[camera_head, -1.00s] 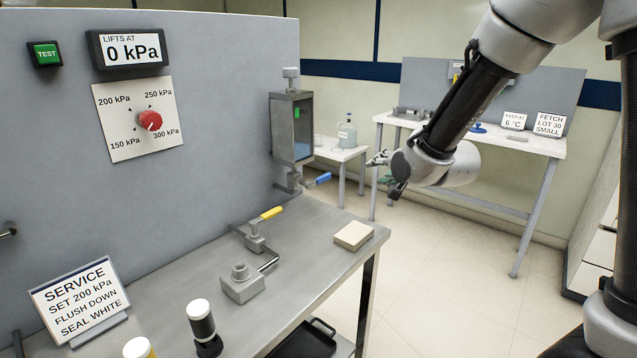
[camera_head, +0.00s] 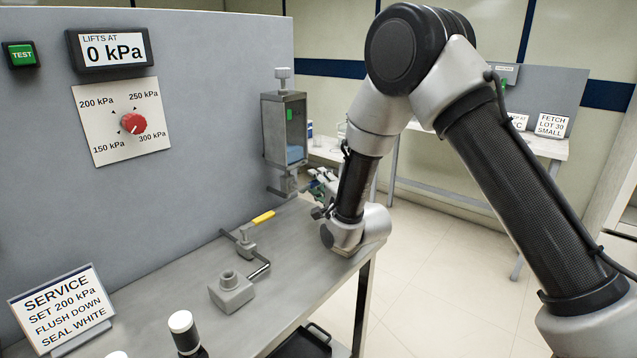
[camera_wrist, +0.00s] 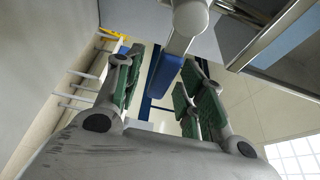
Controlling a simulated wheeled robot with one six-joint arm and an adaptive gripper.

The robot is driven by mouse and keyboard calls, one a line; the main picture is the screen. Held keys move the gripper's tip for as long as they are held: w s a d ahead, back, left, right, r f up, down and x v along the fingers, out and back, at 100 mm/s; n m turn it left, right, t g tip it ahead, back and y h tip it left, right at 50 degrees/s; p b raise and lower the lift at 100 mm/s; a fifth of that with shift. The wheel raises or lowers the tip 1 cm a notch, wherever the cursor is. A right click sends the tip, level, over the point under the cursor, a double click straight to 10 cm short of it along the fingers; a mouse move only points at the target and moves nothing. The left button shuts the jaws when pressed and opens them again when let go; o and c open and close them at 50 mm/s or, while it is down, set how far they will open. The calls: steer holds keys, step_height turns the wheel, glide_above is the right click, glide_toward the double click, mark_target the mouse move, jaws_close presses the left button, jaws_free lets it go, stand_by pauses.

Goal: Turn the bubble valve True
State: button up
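The bubble valve (camera_head: 285,184) is under the sight-glass column (camera_head: 271,125) on the grey panel. Its blue handle (camera_wrist: 165,74) shows in the wrist view, running down from a round grey valve body (camera_wrist: 190,16). In the head view my gripper (camera_head: 323,186) is at the valve and mostly hides the handle. In the wrist view my gripper (camera_wrist: 165,68) is open, with its green-padded fingers on either side of the handle. A gap shows to the left of the handle; whether the right finger touches it I cannot tell.
A yellow-handled valve (camera_head: 248,240) and a grey block fitting (camera_head: 231,292) stand on the metal bench (camera_head: 290,270) below. A red dial (camera_head: 133,123) and a green TEST button (camera_head: 20,54) are on the panel. The service sign (camera_head: 63,310) stands at the front left.

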steer(key=shift+w+a, duration=0.15)
steer(key=shift+w, duration=0.15)
jaws_close()
